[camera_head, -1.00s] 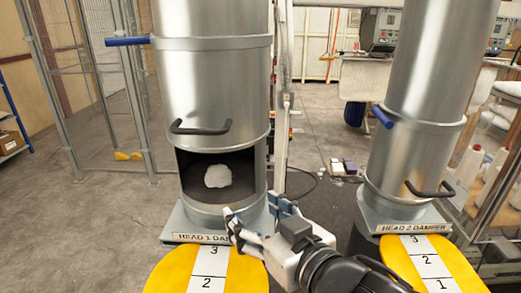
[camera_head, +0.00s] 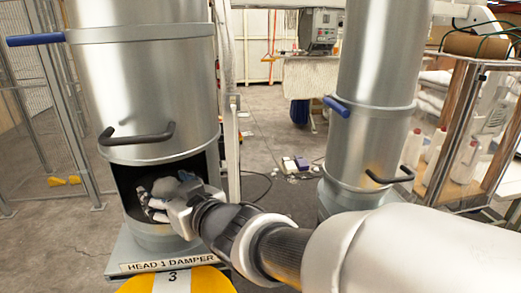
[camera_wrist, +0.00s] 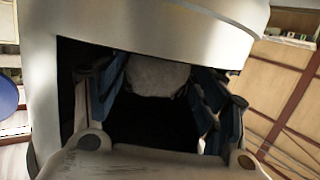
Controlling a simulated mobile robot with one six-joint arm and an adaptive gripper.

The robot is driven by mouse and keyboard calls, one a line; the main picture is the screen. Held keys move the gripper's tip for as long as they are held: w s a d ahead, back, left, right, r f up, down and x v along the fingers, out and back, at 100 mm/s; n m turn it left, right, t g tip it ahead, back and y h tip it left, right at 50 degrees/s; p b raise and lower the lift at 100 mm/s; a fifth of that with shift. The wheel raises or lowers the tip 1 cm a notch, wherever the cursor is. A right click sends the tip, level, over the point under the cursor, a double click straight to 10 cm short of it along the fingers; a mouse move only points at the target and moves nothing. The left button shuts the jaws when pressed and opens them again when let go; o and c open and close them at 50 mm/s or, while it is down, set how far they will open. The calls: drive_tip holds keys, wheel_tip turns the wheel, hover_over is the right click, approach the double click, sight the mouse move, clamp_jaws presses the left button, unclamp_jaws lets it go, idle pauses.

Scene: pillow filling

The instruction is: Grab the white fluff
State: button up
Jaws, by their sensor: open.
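The white fluff (camera_wrist: 157,75) lies in the dark opening of the Head 1 damper cylinder (camera_head: 145,100). In the wrist view it shows as a rounded grey-white lump between my spread fingers, near their far ends. In the head view the fluff (camera_head: 167,186) is partly hidden behind my gripper (camera_head: 158,197), which reaches into the opening. In the wrist view my gripper (camera_wrist: 155,95) is open, with one finger on each side of the fluff. I cannot tell whether the fingers touch it.
The opening's upper metal rim (camera_wrist: 150,30) passes close above my fingers. A black handle (camera_head: 137,134) sticks out above the opening. The second cylinder (camera_head: 368,110) stands to the right. A yellow numbered plate (camera_head: 180,281) lies in front of the first cylinder.

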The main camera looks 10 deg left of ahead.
sight(159, 181)
drive_tip(key=x, duration=0.5)
drive_tip(key=shift+w+a+r+b, duration=0.15)
drive_tip(key=shift+w+r+b, duration=0.15)
drive_tip(key=shift+b, duration=0.1)
drive_tip(key=shift+s+r, duration=0.1)
drive_tip(key=shift+c, duration=0.5)
drive_tip(key=c, duration=0.9)
